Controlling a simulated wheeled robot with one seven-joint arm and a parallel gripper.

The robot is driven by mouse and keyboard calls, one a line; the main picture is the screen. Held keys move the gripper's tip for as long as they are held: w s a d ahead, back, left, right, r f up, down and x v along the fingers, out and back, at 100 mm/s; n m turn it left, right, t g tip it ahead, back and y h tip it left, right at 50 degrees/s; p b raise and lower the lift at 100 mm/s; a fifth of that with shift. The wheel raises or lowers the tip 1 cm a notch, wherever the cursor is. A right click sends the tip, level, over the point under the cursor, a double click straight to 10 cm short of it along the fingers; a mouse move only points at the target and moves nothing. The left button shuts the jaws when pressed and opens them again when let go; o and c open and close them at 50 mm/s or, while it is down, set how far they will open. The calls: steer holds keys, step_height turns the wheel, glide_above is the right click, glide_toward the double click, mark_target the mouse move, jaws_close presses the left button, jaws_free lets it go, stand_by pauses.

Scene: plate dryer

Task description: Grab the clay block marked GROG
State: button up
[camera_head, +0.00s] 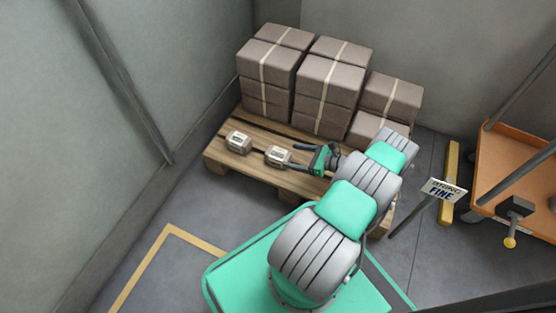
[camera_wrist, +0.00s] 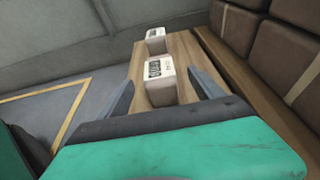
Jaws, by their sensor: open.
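Two small pale clay blocks with labels sit on the front of a wooden pallet (camera_head: 222,163). The nearer block to my gripper is the right one (camera_head: 278,157); in the wrist view it is the large block (camera_wrist: 160,90) with dark lettering on a white label, too small to read for sure. The other block (camera_head: 239,142) lies to its left and shows beyond it in the wrist view (camera_wrist: 155,46); its label is not readable. My gripper (camera_head: 295,157) is open, its fingertips close to the right block's right end. In the wrist view the fingers (camera_wrist: 161,78) straddle the block with gaps on both sides.
Stacked brown strapped boxes (camera_head: 327,80) stand behind on the pallet. A sign reading FINE (camera_head: 443,190) on a post and an orange cart (camera_head: 510,150) stand to the right. Grey walls close in at left and back. Floor at front left is clear.

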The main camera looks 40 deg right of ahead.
mark_target(283, 155)
steer(key=b+x, duration=0.1)
steer(key=x, duration=0.4)
steer(key=b+x, duration=0.1)
steer(key=x, duration=0.1)
steer(key=shift+w+a+f+b, duration=0.15)
steer(key=shift+a+f+b, duration=0.05)
steer(key=shift+f+b, duration=0.2)
steer(key=shift+c, duration=0.3)
jaws_close()
steer(key=shift+r, duration=0.1)
